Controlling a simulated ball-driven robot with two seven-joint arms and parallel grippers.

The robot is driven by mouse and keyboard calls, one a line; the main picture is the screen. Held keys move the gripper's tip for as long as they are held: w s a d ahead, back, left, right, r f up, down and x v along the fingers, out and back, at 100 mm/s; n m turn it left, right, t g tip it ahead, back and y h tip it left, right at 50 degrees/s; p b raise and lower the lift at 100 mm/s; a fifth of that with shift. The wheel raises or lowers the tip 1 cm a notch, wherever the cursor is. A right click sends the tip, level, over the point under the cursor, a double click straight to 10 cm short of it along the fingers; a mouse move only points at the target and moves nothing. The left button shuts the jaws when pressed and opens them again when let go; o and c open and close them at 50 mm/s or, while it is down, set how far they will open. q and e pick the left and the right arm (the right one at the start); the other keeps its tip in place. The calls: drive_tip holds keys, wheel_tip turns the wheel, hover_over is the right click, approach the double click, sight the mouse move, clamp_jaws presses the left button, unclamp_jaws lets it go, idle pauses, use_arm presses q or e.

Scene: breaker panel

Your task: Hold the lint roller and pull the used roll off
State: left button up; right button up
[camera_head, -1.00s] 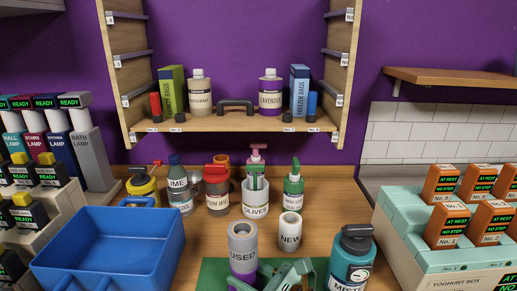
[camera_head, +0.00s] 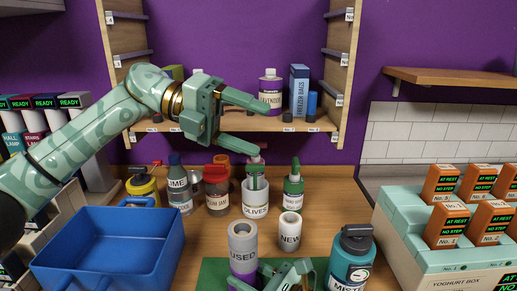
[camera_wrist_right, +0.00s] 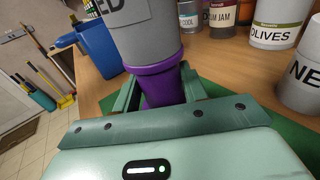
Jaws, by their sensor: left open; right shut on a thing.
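The lint roller stands upright at the front of the table, with a grey used roll (camera_head: 242,240) marked "USED" on top of a purple handle (camera_head: 243,270). My right gripper (camera_head: 285,275) is low at the front, shut on the purple handle. In the right wrist view the handle (camera_wrist_right: 160,85) sits between the green fingers, with the used roll (camera_wrist_right: 145,35) above it. My left gripper (camera_head: 258,125) is open and empty, its fingers pointing right, above the bottles and in front of the shelf. A new roll (camera_head: 290,232) marked "NEW" stands right of the used roll.
A blue bin (camera_head: 105,250) stands at the left front. A teal mister bottle (camera_head: 350,260) is at right. Behind are an olives jar (camera_head: 255,197), a jam jar (camera_head: 217,190) and a green pump bottle (camera_head: 293,190). A yoghurt box (camera_head: 450,260) fills the right.

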use_arm(q)
drive_tip(key=s+d+f+y, duration=0.4)
drive_tip(key=f+y, duration=0.3)
drive_tip(key=t+y, duration=0.4)
drive_tip(key=y, duration=0.3)
hover_over(243, 234)
drive_tip(key=shift+n, duration=0.3)
wheel_tip(243, 234, down, 6)
drive_tip(key=shift+s+f, duration=0.1)
drive_tip(key=shift+f, duration=3.4)
drive_tip(key=c, duration=1.1)
